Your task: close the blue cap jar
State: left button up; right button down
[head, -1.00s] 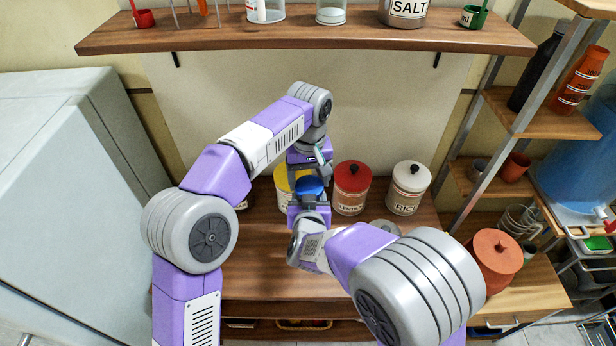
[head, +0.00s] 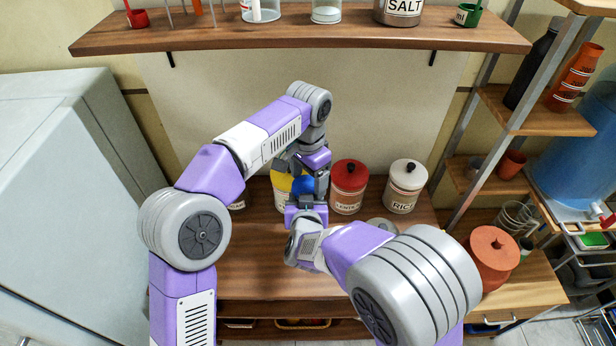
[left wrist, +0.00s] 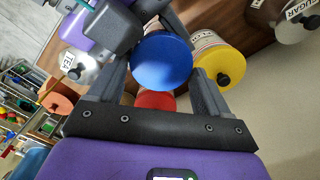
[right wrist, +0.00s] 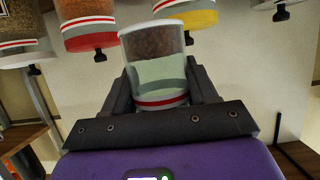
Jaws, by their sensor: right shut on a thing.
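The jar stands beside the yellow jar, held by my right gripper (right wrist: 160,88). In the right wrist view the clear jar (right wrist: 157,45) has brown contents and a red-and-white band, with a finger on each side. Its blue cap (head: 303,185) shows in the head view and large in the left wrist view (left wrist: 161,60). My left gripper (left wrist: 160,85) is open, its fingers on either side of the cap; it is close by the cap in the head view (head: 309,176). Whether the cap is fully seated is hidden.
The yellow jar (head: 282,186), red-lidded jar (head: 348,190) and white rice jar (head: 404,190) stand along the back of the counter. A wooden shelf (head: 300,38) hangs above. The front counter (head: 255,270) is mostly clear.

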pick_arm(q)
jog(key=o, duration=0.3)
jog(key=shift+d+r, duration=0.1)
jog(key=shift+r, duration=2.2)
jog(key=shift+c, duration=0.2)
jog(key=n, duration=0.2)
jog(key=r+n, duration=0.1)
jog(key=n, duration=0.4)
jog(key=shift+r, duration=0.3)
jog(key=n, duration=0.2)
jog(key=r+n, duration=0.1)
jog(key=n, duration=0.4)
jog(key=shift+s+a+r, duration=0.15)
jog(key=shift+a+r, duration=0.1)
jog(key=shift+a, duration=0.1)
